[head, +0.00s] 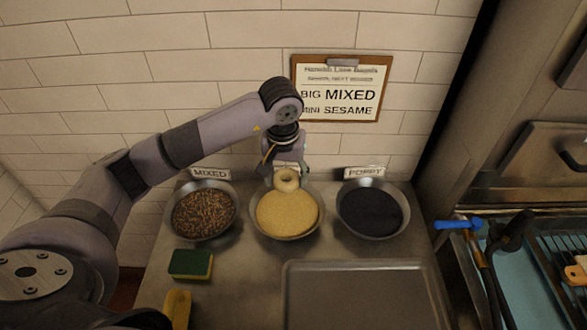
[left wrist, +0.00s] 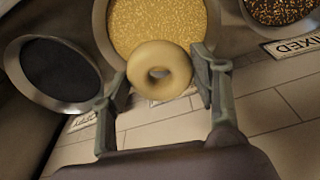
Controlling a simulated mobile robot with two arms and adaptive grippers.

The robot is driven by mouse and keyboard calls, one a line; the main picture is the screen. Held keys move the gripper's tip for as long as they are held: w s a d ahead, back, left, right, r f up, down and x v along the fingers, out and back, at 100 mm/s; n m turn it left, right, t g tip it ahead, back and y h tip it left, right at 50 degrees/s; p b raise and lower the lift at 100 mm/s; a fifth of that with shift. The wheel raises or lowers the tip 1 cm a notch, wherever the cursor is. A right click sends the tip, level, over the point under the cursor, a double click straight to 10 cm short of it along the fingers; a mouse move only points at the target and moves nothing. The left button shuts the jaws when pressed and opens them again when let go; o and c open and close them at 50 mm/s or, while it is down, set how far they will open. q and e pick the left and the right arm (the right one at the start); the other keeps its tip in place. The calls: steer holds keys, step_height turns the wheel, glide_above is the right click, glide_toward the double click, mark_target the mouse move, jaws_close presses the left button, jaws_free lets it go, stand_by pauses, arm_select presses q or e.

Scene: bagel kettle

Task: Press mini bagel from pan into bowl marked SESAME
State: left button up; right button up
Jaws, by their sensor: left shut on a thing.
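A small pale mini bagel (head: 287,183) is held in my left gripper (head: 286,172), over the far part of the middle bowl (head: 258,229). That bowl is filled with pale sesame-coloured seeds; its sign is hidden behind my gripper. In the left wrist view the bagel (left wrist: 159,71) sits between the two fingers (left wrist: 160,85), with the pale seeds (left wrist: 155,24) behind it. I cannot tell whether the bagel touches the seeds. My right gripper is not in view.
The MIXED bowl (head: 204,212) stands left, and a bowl of dark seeds (head: 371,211) stands right. An empty metal tray (head: 355,297) lies in front. A green and yellow sponge (head: 191,264) is front left. A wall clipboard (head: 338,88) reads "BIG MIXED, MINI SESAME". Tongs (head: 481,262) lie right.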

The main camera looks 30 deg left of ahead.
arm_select(q)
steer(key=f, duration=0.1)
steer(key=b, duration=0.3)
glide_above(288, 210)
steer(key=f, duration=0.5)
steer(key=shift+s+f, duration=0.1)
steer(key=shift+s, duration=0.2)
step_height(288, 210, down, 3)
steer(key=b, duration=0.3)
steer(key=shift+f+b, duration=0.4)
steer(key=shift+f, duration=0.1)
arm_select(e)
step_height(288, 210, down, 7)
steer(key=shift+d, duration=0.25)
arm_select(q)
steer(key=shift+f+b, duration=0.35)
steer(key=shift+b, duration=0.1)
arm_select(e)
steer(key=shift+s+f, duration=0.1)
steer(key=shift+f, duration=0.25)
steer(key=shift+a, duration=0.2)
